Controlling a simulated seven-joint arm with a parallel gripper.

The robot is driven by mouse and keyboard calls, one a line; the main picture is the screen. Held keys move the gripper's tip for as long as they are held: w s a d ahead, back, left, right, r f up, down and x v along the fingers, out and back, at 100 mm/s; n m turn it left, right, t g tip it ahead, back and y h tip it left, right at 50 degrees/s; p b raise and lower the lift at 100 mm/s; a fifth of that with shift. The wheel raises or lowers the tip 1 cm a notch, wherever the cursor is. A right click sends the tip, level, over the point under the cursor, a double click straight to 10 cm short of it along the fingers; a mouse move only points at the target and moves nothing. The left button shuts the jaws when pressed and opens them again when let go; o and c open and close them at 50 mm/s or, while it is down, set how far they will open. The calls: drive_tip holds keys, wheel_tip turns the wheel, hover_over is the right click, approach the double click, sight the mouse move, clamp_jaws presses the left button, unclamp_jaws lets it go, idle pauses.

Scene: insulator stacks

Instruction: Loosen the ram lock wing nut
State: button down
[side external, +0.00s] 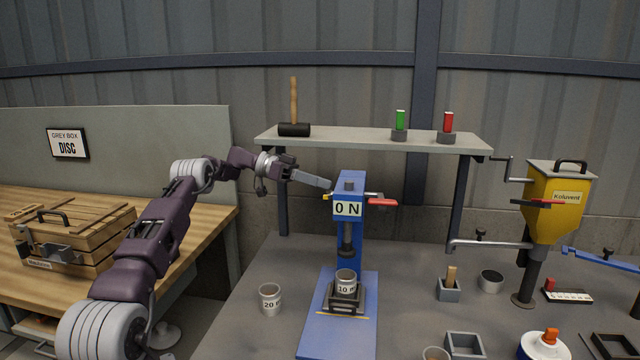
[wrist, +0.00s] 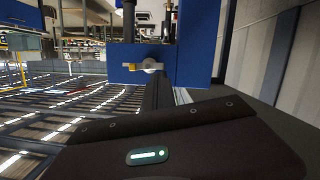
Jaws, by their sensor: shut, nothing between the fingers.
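A blue press (side external: 352,215) stands on the grey table with a "0 N" display on its head and a dark ram below it. On the head's left side a small yellow piece (side external: 327,197) shows, which looks like the wing nut. In the wrist view the wing nut (wrist: 150,66) is a silver round part with a yellow tab on the blue face. My gripper (side external: 328,184) is shut and empty, its tip close to the left side of the head, by the nut. In the wrist view the fingers (wrist: 157,90) point at the nut; I cannot tell whether they touch it.
A cup marked 10 (side external: 346,284) sits under the ram, and a cup marked 20 (side external: 270,299) stands to the left. A red handle (side external: 383,202) sticks out on the press's right. A shelf (side external: 370,138) with a mallet (side external: 294,112) spans behind.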

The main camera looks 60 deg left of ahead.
drive_tip(key=shift+w+a+f, duration=0.15)
drive_tip(key=shift+f, duration=0.35)
drive_tip(key=shift+w+a+f, duration=0.15)
drive_tip(key=shift+f, duration=0.35)
idle(0.3)
drive_tip(key=shift+f, duration=0.1)
drive_tip(key=shift+f, duration=0.55)
drive_tip(key=shift+s+d+f+n+g, duration=0.15)
drive_tip(key=shift+f+n+g, duration=0.15)
drive_tip(key=shift+n, duration=0.4)
